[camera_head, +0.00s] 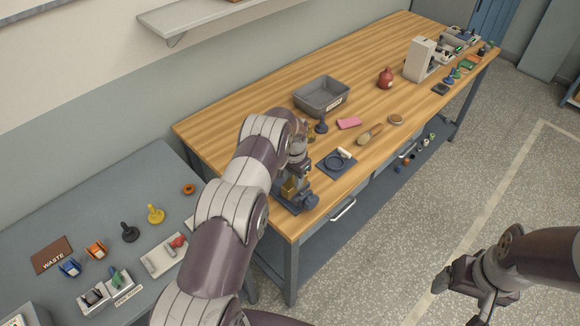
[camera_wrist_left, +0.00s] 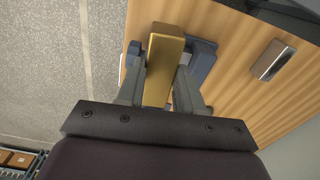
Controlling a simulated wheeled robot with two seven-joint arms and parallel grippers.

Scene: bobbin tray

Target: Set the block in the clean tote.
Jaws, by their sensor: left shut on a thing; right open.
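The block (camera_wrist_left: 163,68) is a brass-coloured bar. My left gripper (camera_wrist_left: 158,90) is shut on it in the left wrist view. In the head view the block (camera_head: 291,188) shows below my left gripper (camera_head: 297,172), over the near left corner of the wooden bench and a blue-grey fixture (camera_head: 306,202). I cannot tell whether block and fixture touch. A grey open tote (camera_head: 307,103) with a small label stands farther back on the bench and looks empty; its label is too small to read. My right gripper (camera_head: 468,290) is open and empty over the floor at lower right.
Between block and tote are a dark blue knobbed piece (camera_head: 321,125) and a blue mat with a ring (camera_head: 325,166). A grey side table (camera_head: 95,205) holds several small items.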

